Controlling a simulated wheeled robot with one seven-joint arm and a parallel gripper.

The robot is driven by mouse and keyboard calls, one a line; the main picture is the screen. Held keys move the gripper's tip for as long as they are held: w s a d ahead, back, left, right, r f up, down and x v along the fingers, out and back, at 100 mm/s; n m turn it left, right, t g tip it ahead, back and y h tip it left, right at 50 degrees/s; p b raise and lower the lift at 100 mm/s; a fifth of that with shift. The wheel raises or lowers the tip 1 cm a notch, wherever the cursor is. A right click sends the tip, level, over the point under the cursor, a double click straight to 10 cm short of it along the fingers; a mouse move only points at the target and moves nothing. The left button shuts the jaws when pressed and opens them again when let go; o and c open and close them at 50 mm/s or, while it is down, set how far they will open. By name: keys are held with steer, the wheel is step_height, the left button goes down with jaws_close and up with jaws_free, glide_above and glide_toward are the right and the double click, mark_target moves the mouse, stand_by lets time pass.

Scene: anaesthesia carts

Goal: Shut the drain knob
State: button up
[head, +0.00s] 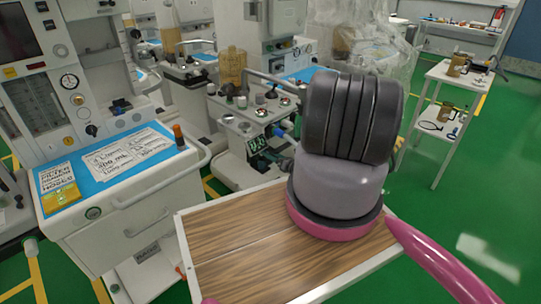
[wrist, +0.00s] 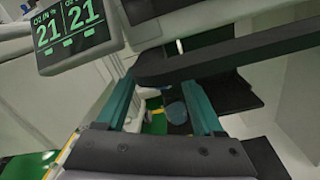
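My gripper (wrist: 160,98) shows in the wrist view with its two teal fingers apart. The gap between them looks empty. Beyond the gap, low and small, is a rounded blue-grey shape (wrist: 177,113) with a yellow patch beside it. I cannot tell whether this shape is the drain knob. A dark bar (wrist: 225,62) crosses in front of the fingers' far ends, and I cannot tell whether they touch it. In the head view my thick arm hides most of the gripper and the part of the machine behind it. No drain knob can be made out there.
A dark display (wrist: 72,32) reading 21 and 21 is close at the wrist view's upper left. In the head view, a white anaesthesia cart (head: 135,195) stands at left, another machine (head: 240,125) behind my arm, and a white shelf trolley (head: 445,105) at right. Green floor is clear at right.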

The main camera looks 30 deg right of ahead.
steer(key=v, duration=1.1)
steer(key=shift+a, duration=0.15)
steer(key=w+a+n+h, duration=0.1)
steer(key=w+a, duration=0.3)
steer(key=w, duration=0.6)
steer(key=shift+n, duration=0.9)
steer(key=shift+c, duration=0.3)
jaws_close()
